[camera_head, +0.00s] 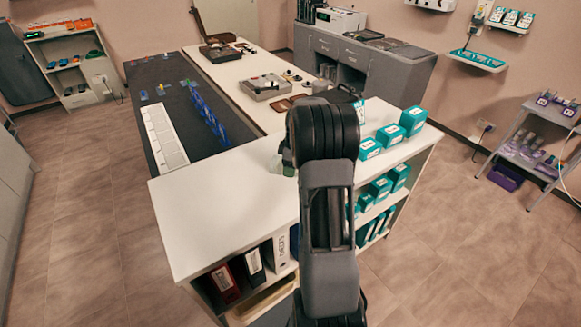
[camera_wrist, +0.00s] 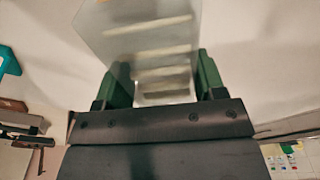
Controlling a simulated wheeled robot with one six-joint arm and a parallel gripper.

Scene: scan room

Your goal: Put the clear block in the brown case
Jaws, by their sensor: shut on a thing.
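My gripper (camera_wrist: 163,80) is shut on the clear block (camera_wrist: 145,30), a see-through piece with pale bands showing through it, between two green fingers in the wrist view. In the head view my arm hides most of the gripper, and only a small part of the block (camera_head: 277,165) shows above the white counter. A case with a raised brown lid (camera_head: 198,24) stands open at the far end of the white table. Its inside is too small to make out.
A grey case (camera_head: 265,88) and flat brown items (camera_head: 283,104) lie on the white table (camera_head: 232,72). Teal boxes (camera_head: 390,135) stand along the counter's right edge. Blue pieces (camera_head: 208,118) stand on the dark strip. The near counter top (camera_head: 215,190) is clear.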

